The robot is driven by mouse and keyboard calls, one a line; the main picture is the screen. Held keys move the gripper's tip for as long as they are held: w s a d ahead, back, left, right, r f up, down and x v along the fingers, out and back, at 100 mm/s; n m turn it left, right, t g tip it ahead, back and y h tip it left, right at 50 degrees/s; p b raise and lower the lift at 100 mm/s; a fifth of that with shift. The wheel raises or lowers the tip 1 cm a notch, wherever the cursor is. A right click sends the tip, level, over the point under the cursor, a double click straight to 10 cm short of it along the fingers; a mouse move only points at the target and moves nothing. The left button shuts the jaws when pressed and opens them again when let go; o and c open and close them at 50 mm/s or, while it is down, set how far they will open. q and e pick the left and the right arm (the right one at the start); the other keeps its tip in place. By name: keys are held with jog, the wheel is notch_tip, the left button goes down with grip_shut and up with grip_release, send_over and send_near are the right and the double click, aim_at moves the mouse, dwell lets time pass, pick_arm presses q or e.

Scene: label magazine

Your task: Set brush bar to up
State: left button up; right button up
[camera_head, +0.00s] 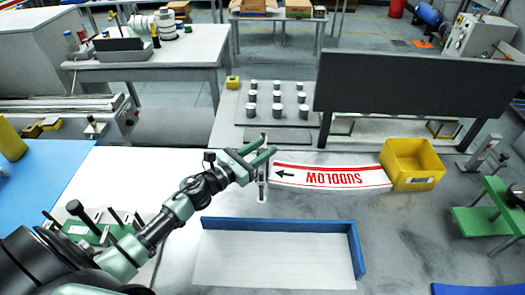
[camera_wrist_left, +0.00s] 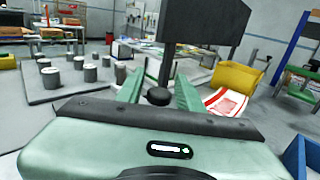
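A narrow light-grey bar-like part (camera_head: 262,188) stands at the left end of a white label strip (camera_head: 330,178) with red print and a black arrow. I take it for the brush bar, but cannot tell its setting. My left gripper (camera_head: 262,153) is at the upper part of this bar, its two green fingers apart. In the left wrist view, the open fingers (camera_wrist_left: 160,90) have a dark round knob (camera_wrist_left: 158,97) between them, apparently not clamped. The gripper hides part of the bar. My right gripper is not in view.
A yellow bin (camera_head: 412,165) stands at the strip's right end. Behind are a plate with several grey cylinders (camera_head: 277,111) and a large dark panel (camera_head: 415,100). A blue-edged white tray (camera_head: 275,260) lies in front. A green stand (camera_head: 490,215) is at right.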

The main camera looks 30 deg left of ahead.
pick_arm(q)
jog(key=shift+s+f, duration=0.1)
jog(key=shift+f, duration=0.05)
jog(key=shift+s+f, duration=0.1)
jog(key=shift+s, duration=0.1)
jog(key=shift+b+v, duration=1.5)
jog(key=shift+v, duration=2.2)
